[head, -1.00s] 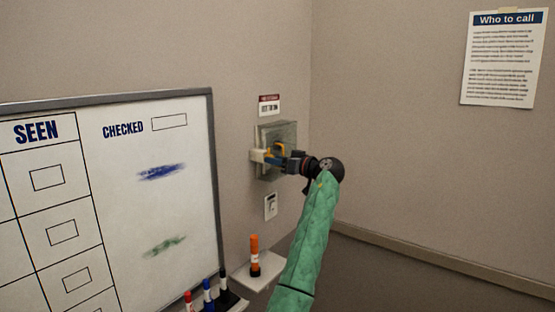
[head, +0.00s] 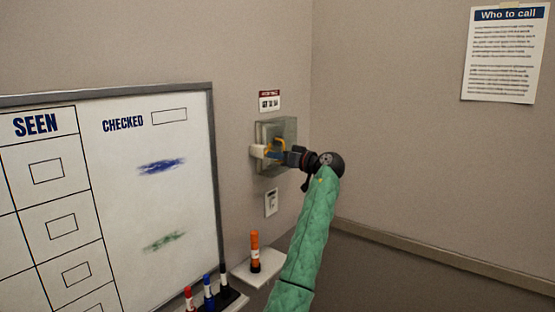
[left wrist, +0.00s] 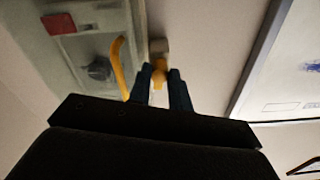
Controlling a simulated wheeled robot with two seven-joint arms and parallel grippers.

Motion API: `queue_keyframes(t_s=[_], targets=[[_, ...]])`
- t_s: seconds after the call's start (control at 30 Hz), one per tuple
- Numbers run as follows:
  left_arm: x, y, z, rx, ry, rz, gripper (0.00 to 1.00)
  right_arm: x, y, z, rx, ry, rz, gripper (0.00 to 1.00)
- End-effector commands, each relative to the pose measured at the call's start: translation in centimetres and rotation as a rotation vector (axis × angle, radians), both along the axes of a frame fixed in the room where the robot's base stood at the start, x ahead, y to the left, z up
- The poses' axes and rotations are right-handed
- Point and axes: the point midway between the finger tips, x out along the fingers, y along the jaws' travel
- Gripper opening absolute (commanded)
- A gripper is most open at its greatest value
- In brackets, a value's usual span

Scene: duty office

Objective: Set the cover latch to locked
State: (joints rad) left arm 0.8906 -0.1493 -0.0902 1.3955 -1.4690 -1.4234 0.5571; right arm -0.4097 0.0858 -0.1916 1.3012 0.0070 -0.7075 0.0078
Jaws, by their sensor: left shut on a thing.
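A clear box-like cover (head: 287,130) is mounted on the wall beside the whiteboard. A yellow handle (head: 281,143) shows on it; in the left wrist view the handle (left wrist: 120,68) is a curved yellow bar. The latch is at the cover's left edge; in the left wrist view its yellow knob (left wrist: 159,73) is in front of a grey piece (left wrist: 158,46). My left gripper (left wrist: 161,88) is shut on the latch knob, one dark finger on each side. In the head view my left gripper (head: 274,155) partly hides the latch. My right gripper is out of view.
A small wall plate (head: 271,203) is below the cover and a label (head: 269,100) above it. The whiteboard (head: 120,220) is at the left. The wall to the right is clear up to a notice (head: 503,55).

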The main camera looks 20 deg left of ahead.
Motion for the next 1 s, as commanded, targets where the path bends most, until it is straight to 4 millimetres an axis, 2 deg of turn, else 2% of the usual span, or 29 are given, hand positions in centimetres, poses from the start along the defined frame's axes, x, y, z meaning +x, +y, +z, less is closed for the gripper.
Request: queue_keyframes(t_s=[0.53,0.77,1.0], targets=[[0.0,0.0,0.1,0.168,0.458,-0.002,0.00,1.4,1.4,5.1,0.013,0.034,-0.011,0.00],[0.0,0.0,0.2,0.243,0.664,-0.002,0.00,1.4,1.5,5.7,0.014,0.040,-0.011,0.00],[0.0,0.0,0.3,0.321,0.878,-0.002,0.00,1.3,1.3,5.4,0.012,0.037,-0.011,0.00]])
